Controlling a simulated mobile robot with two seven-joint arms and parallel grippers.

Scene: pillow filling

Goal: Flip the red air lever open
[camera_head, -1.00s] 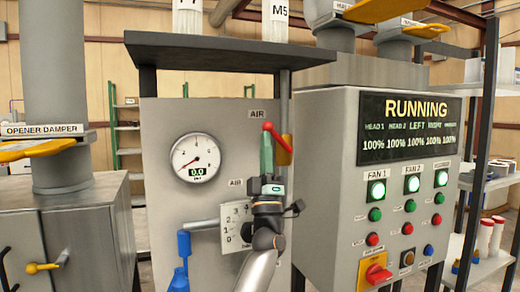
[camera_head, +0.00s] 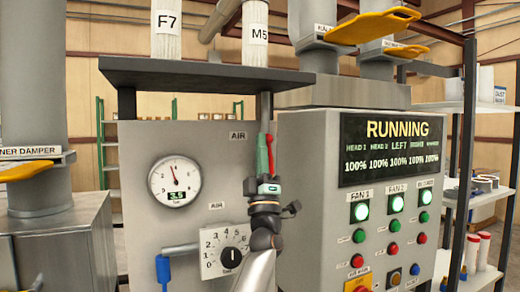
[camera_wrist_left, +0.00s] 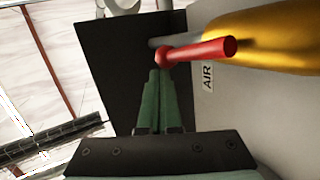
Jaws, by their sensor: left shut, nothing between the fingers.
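The red air lever (camera_head: 270,152) is on the vertical pipe at the right edge of the grey panel, near the upper AIR label (camera_head: 238,135). It hangs almost straight down. My left gripper (camera_head: 262,136) is in front of the pipe, pointing up, with its green fingers shut and empty just left of the lever. In the left wrist view the lever (camera_wrist_left: 205,50) crosses in front of a golden fitting (camera_wrist_left: 270,35), close to the shut fingertips (camera_wrist_left: 158,75). I cannot tell whether they touch. The round gauge (camera_head: 174,185) reads about 3.5. My right gripper is not in view.
The control box (camera_head: 310,150) with its RUNNING display (camera_head: 392,150) stands close on the right. A dark shelf (camera_head: 200,73) overhangs the panel. A numbered dial (camera_head: 226,250) sits low on the panel, left of my arm.

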